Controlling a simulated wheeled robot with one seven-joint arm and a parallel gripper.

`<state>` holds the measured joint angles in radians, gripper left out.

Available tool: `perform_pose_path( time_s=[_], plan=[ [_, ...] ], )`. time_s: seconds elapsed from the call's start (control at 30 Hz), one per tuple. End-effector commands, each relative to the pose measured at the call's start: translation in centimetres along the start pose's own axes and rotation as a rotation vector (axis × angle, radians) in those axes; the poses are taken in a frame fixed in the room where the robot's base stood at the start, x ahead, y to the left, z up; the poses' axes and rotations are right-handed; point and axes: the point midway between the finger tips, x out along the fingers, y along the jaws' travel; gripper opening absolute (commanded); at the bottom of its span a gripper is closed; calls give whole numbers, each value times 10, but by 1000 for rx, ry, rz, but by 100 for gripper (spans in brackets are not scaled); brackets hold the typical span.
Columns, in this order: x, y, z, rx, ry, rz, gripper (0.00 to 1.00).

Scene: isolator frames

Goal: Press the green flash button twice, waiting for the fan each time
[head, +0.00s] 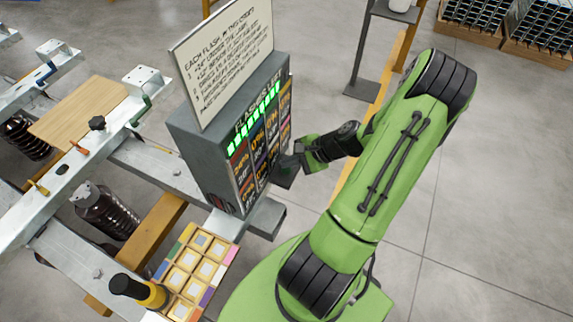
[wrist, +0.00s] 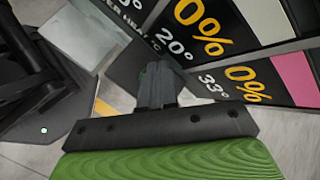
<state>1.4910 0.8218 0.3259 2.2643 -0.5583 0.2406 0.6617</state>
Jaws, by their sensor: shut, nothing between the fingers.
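A grey box (head: 190,145) stands on the metal frame, its front panel showing a row of lit green bars (head: 252,120) above coloured percent tiles. The panel's percent and degree figures (wrist: 245,80) fill the upper right of the wrist view. My gripper (head: 298,160) is at the panel's lower right side, with its fingers (wrist: 158,82) together and empty. A dark plate (head: 284,172) lies by the fingertips, partly hidden; I cannot tell whether they touch it. I cannot clearly make out the green flash button.
A white sign (head: 225,60) with numbered steps stands on the box. A tray of coloured squares (head: 190,272) and a yellow-black tool (head: 140,290) lie in front. Metal rails (head: 60,190) fill the left.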

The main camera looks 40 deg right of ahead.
Motion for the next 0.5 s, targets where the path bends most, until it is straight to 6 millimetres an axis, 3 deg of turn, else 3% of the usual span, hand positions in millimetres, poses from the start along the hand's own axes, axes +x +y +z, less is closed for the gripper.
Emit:
perform_pose_path(
  time_s=[0.27,0.5],
  plan=[
    [1,1,-1,0,1,0,0],
    [-9,-7,7,0,0,0,0]
  ],
)
